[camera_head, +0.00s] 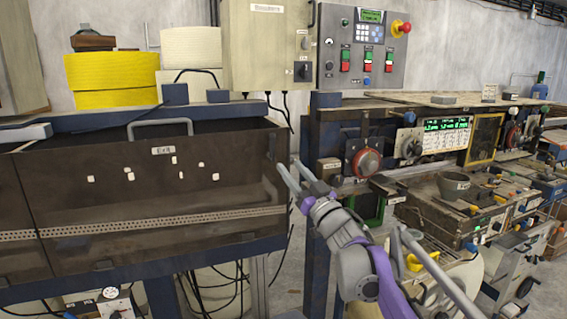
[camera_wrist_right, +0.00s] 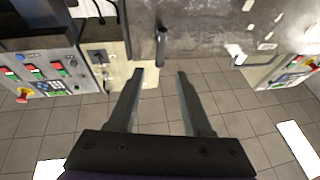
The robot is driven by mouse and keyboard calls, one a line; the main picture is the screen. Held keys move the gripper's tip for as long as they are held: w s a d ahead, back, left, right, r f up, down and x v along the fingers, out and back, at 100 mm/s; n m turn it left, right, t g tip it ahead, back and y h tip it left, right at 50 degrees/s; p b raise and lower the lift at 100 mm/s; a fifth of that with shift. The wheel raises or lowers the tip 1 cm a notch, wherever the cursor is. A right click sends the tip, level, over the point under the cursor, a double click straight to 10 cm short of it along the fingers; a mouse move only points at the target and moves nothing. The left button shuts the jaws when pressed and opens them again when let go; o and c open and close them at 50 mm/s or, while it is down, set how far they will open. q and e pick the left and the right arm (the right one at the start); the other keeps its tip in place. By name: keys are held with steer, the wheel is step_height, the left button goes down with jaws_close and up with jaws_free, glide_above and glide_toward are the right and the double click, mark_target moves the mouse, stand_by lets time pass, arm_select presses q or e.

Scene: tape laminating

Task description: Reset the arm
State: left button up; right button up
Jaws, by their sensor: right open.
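My right gripper (camera_head: 289,172) is open and empty in the head view. Its two fingers point up and left, in front of the gap between the dark tinted machine cover (camera_head: 95,205) and the control bench. In the right wrist view the right gripper (camera_wrist_right: 160,76) shows two spread fingers with nothing between them, over a grey tiled floor. A dark handle-like bar (camera_wrist_right: 161,48) appears beyond the fingertips in that view. My left gripper is not in view.
A grey control panel (camera_head: 362,48) with a red knob hangs above. The bench on the right holds a grey bowl (camera_head: 453,185) and several tools. Yellow rolls (camera_head: 110,77) stand behind the cover. Cables (camera_head: 215,285) hang below it. Open floor shows in the wrist view.

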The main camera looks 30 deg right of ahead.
steer(key=shift+s+f, duration=0.25)
steer(key=shift+s, duration=0.35)
steer(key=shift+a+f, duration=0.1)
steer(key=s+a+f+m+g+h, duration=0.1)
steer(key=s+a+f+g, duration=0.2)
steer(key=f, duration=0.4)
steer(key=s+a+f+m+g+h, duration=0.1)
steer(key=s+a+f+g, duration=0.25)
steer(key=f, duration=0.35)
steer(key=s+a+f+m+g+h, duration=0.1)
steer(key=s+a+f+g, duration=0.2)
steer(key=f, duration=0.4)
steer(key=s+a+f+n+g+y, duration=0.2)
steer(key=s+a+f+g, duration=0.2)
steer(key=s+a+f, duration=0.3)
steer(key=s+a+f+n+g+y+p, duration=0.1)
steer(key=s+a+f+g+y, duration=0.1)
steer(key=s+a+f, duration=0.5)
steer(key=s+f+g, duration=0.1)
steer(key=s+f, duration=0.2)
steer(key=f, duration=0.2)
steer(key=shift+s+a+f+n+g, duration=0.3)
steer(key=shift+s+n+g, duration=0.05)
steer(key=shift+n, duration=0.05)
steer(key=shift+c, duration=0.4)
